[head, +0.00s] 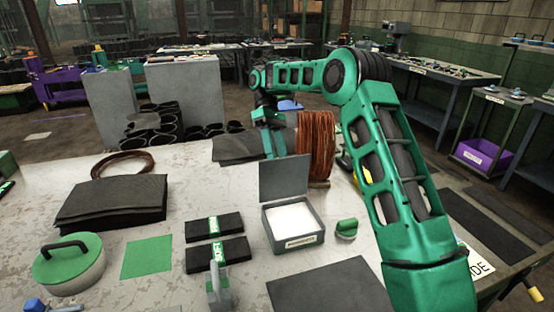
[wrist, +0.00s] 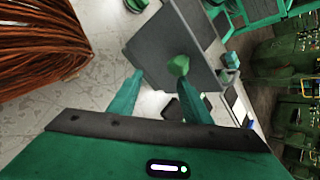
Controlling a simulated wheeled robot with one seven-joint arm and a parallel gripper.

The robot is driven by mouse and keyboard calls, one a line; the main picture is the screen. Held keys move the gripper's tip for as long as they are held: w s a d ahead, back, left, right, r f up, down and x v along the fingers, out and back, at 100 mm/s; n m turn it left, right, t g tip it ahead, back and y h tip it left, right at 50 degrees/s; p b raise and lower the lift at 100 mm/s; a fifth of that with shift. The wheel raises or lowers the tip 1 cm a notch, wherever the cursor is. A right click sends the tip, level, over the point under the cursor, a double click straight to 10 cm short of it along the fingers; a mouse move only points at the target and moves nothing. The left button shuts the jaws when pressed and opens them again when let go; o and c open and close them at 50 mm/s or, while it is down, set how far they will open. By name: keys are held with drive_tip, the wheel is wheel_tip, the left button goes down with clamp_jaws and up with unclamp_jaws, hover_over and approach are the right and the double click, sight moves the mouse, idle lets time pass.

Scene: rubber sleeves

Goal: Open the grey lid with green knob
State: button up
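The grey lid (head: 284,176) stands upright at the back of a small grey box (head: 294,241), so the box is open and its white inside shows. In the wrist view the lid (wrist: 150,45) faces me, with the green knob (wrist: 179,65) on it. The knob is hidden behind the lid in the head view. My gripper (head: 272,142) is behind the lid. In the wrist view my gripper (wrist: 160,76) has its fingers spread apart with nothing between them. The right fingertip is close to the knob; I cannot tell whether it touches.
A coil of brown tubing (head: 316,145) stands right beside my gripper. A small green-capped piece (head: 346,228) sits right of the box. Black packs (head: 215,227) lie left of it. A pot with a green lid (head: 70,262) and dark sheets (head: 112,201) are further left.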

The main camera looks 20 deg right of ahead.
drive_tip(key=shift+s+d+r, duration=0.2)
drive_tip(key=shift+s+r, duration=0.05)
drive_tip(key=shift+r, duration=0.05)
idle(0.4)
drive_tip(key=shift+s+a+f+t, duration=0.1)
drive_tip(key=shift+s+f+t, duration=1.2)
drive_tip(key=shift+s, duration=1.55)
drive_tip(key=shift+s+d+f+t, duration=0.1)
drive_tip(key=shift+s+f+t, duration=1.15)
drive_tip(key=shift+s, duration=1.65)
drive_tip(key=shift+s+a+f+t, duration=0.1)
drive_tip(key=shift+s+f+t, duration=1.2)
drive_tip(key=shift+s, duration=1.55)
wheel_tip(320, 180, up, 12)
drive_tip(key=f, duration=0.1)
drive_tip(key=s+d+m, duration=0.7)
drive_tip(key=s+d, duration=0.3)
drive_tip(key=d, duration=0.2)
drive_tip(key=shift+s+f+m, duration=0.4)
drive_tip(key=shift+f, duration=0.05)
drive_tip(key=shift+d, duration=0.1)
